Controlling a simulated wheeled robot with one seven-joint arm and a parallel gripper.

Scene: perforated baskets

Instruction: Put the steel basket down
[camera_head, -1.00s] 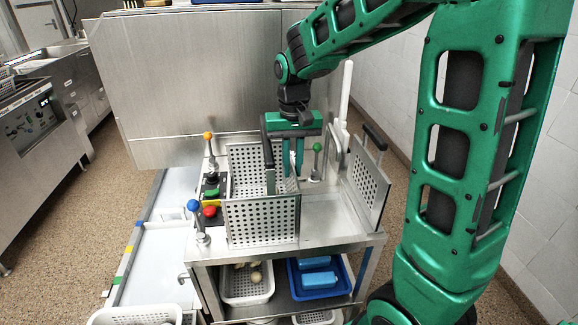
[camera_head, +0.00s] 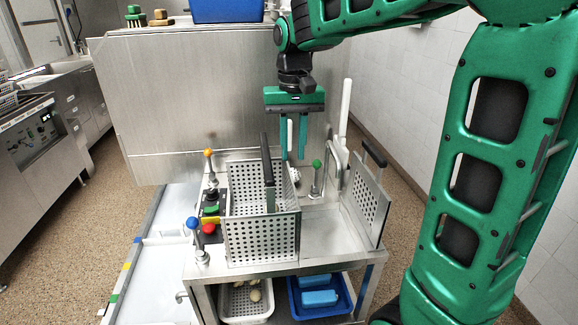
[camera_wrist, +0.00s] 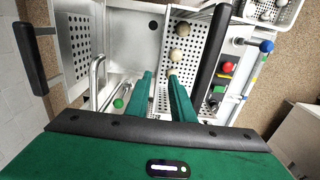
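The steel basket (camera_head: 248,236), a perforated box with a dark upright handle, stands upright on the steel cart top at the left, beside the levers. It also shows in the wrist view (camera_wrist: 198,32), with pale round items in it. My gripper (camera_head: 294,158) is above the basket's right rear, with its two green fingers pointing down, apart and empty. In the wrist view the fingers (camera_wrist: 162,85) are spread, with nothing between them. The basket's handle (camera_wrist: 213,60) is to the right of the fingers and not gripped.
Levers with orange (camera_head: 208,153), blue (camera_head: 193,223) and green (camera_head: 316,164) knobs surround the basket. A blue tray (camera_head: 321,298) and a white crate (camera_head: 247,302) are on the lower shelf.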

